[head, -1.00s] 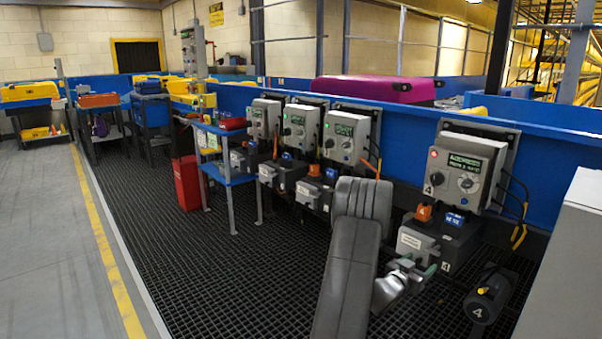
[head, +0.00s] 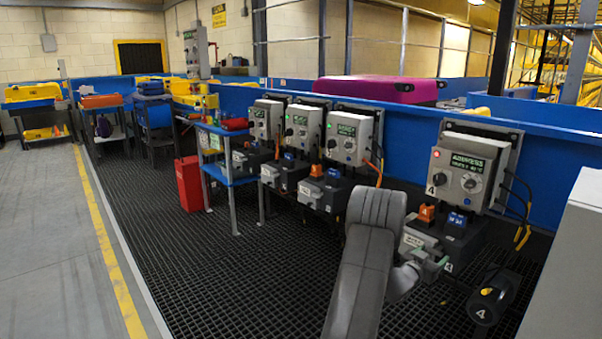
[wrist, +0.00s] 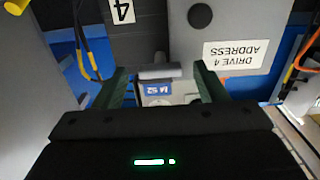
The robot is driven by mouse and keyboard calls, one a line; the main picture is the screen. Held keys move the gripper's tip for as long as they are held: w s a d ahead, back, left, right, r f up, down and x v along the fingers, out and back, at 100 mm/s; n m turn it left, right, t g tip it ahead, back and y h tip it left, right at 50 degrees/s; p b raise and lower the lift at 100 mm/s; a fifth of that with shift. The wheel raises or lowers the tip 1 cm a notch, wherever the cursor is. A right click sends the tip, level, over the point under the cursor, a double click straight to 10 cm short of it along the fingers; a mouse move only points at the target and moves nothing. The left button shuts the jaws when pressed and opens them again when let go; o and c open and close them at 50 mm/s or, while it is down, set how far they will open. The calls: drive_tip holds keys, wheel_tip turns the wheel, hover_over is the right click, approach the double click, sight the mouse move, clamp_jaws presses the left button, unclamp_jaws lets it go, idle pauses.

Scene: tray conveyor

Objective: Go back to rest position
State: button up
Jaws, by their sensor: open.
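My gripper (head: 441,264) is low in front of the drive 4 station in the head view, partly hidden by my own arm. In the wrist view its two dark green fingers (wrist: 163,84) are apart. A short grey bar (wrist: 160,71) and a blue-labelled part (wrist: 157,87) show in the gap; I cannot tell whether anything touches the fingers. The drive 4 control box (head: 468,172) has a green-lit screen and knobs. Below it is a grey unit with an orange switch (head: 427,213) and a blue one (head: 456,220). A "DRIVE 4 ADDRESS" label (wrist: 235,55) appears upside down.
A black cylinder marked 4 (head: 492,297) juts out at lower right, beside a pale cabinet (head: 565,265). Similar control boxes (head: 350,137) line the blue conveyor wall (head: 410,125). A blue cart (head: 228,160) and red bin (head: 189,183) stand left. The grating floor is open at left.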

drive_tip(key=p+v, duration=0.1)
drive_tip(key=v, duration=1.3)
drive_tip(key=b+x, duration=0.1)
drive_tip(key=x, duration=1.3)
drive_tip(key=shift+w+d, duration=0.15)
drive_tip(key=shift+d, duration=0.05)
drive_tip(key=m, duration=0.4)
drive_tip(key=shift+a+b, duration=0.15)
drive_tip(key=shift+b, duration=0.15)
drive_tip(key=m, duration=0.4)
drive_tip(key=shift+m, duration=0.3)
drive_tip(key=shift+s+a+p, duration=0.25)
drive_tip(key=shift+p, duration=0.05)
drive_tip(key=p+v, duration=0.1)
drive_tip(key=v, duration=1.1)
drive_tip(key=shift+s+r, duration=0.1)
drive_tip(key=shift+s, duration=0.05)
